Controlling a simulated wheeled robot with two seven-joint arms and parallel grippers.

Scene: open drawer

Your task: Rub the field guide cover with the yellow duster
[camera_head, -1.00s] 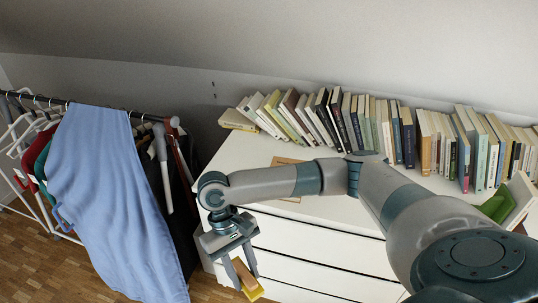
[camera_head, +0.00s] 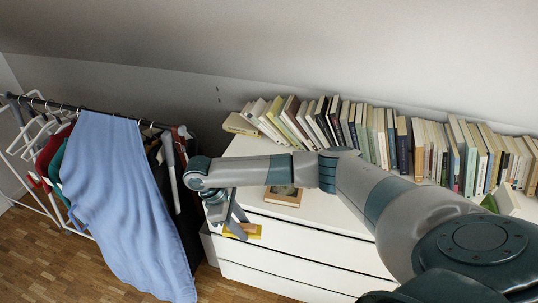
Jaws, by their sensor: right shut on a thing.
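The yellow duster (camera_head: 256,231) is a small yellow block with a brownish part, in front of the white dresser's upper front edge. My right gripper (camera_head: 239,228) is shut on it, fingers pointing down. A book with a tan border and a darker picture on its cover (camera_head: 284,194) lies flat on the dresser top, up and right of the gripper. It looks like the field guide, but its title cannot be read. My right forearm hides its far part. The duster and this book are apart. My left gripper is not in view.
The white dresser (camera_head: 325,217) carries a long row of books (camera_head: 375,135) along the wall. A green item (camera_head: 490,203) is partly hidden at right. A clothes rack with a blue cloth (camera_head: 120,200) stands close left of my gripper. Bare dresser top surrounds the flat book.

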